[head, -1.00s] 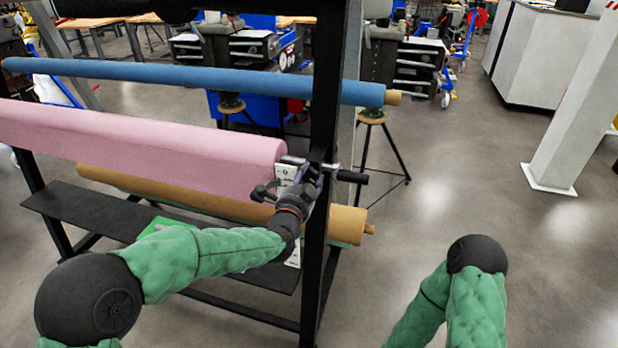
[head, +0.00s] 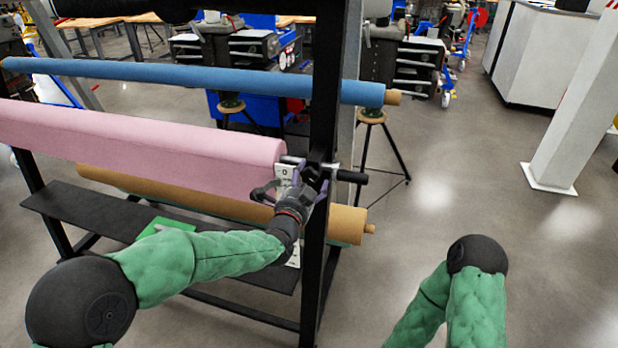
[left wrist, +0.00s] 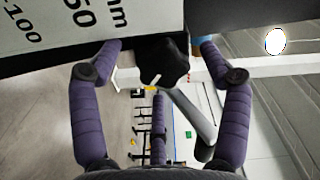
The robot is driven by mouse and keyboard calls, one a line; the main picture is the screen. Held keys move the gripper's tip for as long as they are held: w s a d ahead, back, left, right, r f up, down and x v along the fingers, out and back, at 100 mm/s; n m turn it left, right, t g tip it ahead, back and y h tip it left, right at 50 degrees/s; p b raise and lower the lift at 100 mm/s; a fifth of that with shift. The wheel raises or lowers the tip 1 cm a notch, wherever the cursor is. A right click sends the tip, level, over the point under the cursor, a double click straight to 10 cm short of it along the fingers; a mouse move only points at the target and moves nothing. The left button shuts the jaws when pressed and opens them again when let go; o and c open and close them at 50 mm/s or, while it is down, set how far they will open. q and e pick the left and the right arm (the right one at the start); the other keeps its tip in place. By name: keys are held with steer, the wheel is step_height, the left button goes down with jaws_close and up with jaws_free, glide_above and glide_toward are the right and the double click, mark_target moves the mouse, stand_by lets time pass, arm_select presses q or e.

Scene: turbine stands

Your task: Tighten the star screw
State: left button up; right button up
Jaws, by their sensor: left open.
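The star screw (left wrist: 162,62) is a black lobed knob at the top middle of the left wrist view, between the two purple fingers. My left gripper (left wrist: 150,75) is open around it, with a gap visible on each side. In the head view my left gripper (head: 293,188) is at the black upright of the roll rack, beside the end of the pink roll, and hides most of the knob there. My right arm shows at the lower right of the head view, but its gripper is not in view.
A black rack upright (head: 325,120) stands close by the gripper. A pink roll (head: 150,150), a blue roll (head: 200,78) and a brown roll (head: 345,225) lie on the rack. A black handle (head: 352,177) sticks out right of the upright.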

mark_target(308, 177)
arm_select(q)
steer(key=shift+v, duration=2.2)
steer(key=shift+w+r, duration=0.1)
